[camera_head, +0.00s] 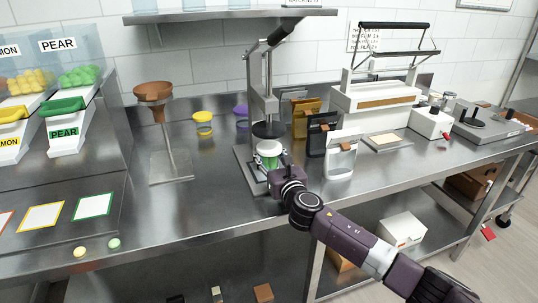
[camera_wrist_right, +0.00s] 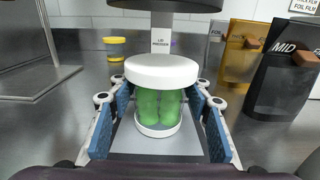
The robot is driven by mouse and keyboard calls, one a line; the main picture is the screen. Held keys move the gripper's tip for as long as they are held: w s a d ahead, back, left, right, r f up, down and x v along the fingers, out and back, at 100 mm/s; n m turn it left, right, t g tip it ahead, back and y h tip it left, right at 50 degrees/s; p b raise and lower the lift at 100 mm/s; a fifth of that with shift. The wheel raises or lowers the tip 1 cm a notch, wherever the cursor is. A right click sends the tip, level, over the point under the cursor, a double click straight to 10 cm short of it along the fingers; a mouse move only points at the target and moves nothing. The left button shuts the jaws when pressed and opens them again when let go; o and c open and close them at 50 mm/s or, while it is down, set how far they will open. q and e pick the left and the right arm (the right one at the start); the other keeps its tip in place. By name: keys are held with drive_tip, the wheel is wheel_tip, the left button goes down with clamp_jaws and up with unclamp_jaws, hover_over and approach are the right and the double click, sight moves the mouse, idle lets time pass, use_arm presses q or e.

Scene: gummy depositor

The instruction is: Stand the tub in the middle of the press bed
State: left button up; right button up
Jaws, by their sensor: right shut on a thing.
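The tub (camera_head: 267,155) is clear with a white lid on top and green gummies inside. In the right wrist view the tub (camera_wrist_right: 160,105) is upright between the finger pads, over the pale plate of the press bed (camera_wrist_right: 125,145). My right gripper (camera_head: 270,168) is shut on the tub from the front. In the head view the press bed (camera_head: 246,168) shows around the tub, partly hidden by my gripper. The lid press (camera_head: 262,90) has its round dark head (camera_head: 268,130) just above the lid. I cannot tell whether the tub's base touches the bed. My left gripper is not in view.
A funnel stand (camera_head: 160,110) is to the left. Yellow (camera_head: 203,123) and purple-lidded (camera_head: 241,115) tubs stand behind.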

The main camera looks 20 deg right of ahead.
drive_tip(key=o, duration=1.2)
drive_tip(key=shift+f, duration=0.1)
drive_tip(key=shift+c, duration=0.2)
drive_tip(key=shift+r, duration=0.25)
drive_tip(key=s, duration=1.2)
drive_tip(key=shift+d, duration=0.2)
